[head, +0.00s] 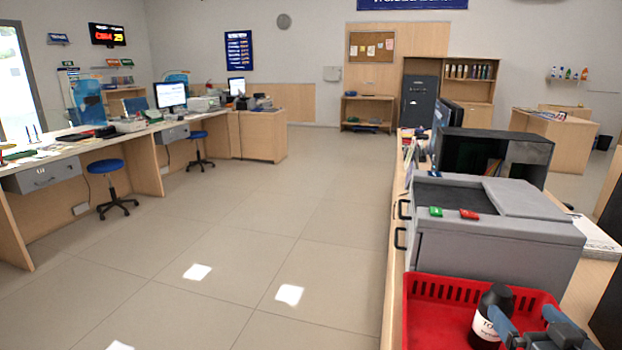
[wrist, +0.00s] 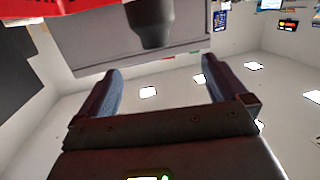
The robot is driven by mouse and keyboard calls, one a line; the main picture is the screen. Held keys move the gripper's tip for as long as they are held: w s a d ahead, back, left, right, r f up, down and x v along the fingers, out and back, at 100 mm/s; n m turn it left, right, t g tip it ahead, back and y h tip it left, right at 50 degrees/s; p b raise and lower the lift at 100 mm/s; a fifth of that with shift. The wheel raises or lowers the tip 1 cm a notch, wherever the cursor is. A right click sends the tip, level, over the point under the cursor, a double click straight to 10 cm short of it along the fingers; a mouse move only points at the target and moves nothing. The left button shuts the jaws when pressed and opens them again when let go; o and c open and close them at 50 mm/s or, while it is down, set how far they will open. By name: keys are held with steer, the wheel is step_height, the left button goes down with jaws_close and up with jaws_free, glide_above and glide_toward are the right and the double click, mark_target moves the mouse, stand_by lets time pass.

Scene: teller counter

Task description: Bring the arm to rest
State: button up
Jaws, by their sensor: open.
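My gripper (head: 524,318) is at the bottom right of the head view, over the right part of the red basket (head: 452,291). In the wrist view my gripper (wrist: 161,78) has its two fingers wide apart, with nothing between them. A dark bottle (head: 490,302) with a white label stands upright in or over the basket, just left of my gripper; its base is cut off by the frame. The bottle's dark neck (wrist: 153,22) also shows in the wrist view, beyond the fingertips and clear of them.
Open floor (head: 250,240) lies left, up to a long counter (head: 130,150) with blue stools.

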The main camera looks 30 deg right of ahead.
steer(key=s+a+f+n+t+y, duration=0.1)
steer(key=s+a+f+n+y, duration=0.1)
steer(key=a, duration=0.8)
steer(key=s+a+f+n+y, duration=0.1)
steer(key=s+a+f+y, duration=0.15)
steer(key=a, duration=0.75)
steer(key=s+a+r+n+y, duration=0.2)
steer(key=s+a, duration=0.3)
steer(key=a, duration=0.1)
steer(key=s+a+r+n+y, duration=0.2)
steer(key=s+a+r+y, duration=0.1)
steer(key=s+a, duration=0.3)
steer(key=shift+a+r+t+y, duration=0.25)
steer(key=shift+a+t+y, duration=0.15)
steer(key=shift+a, duration=0.4)
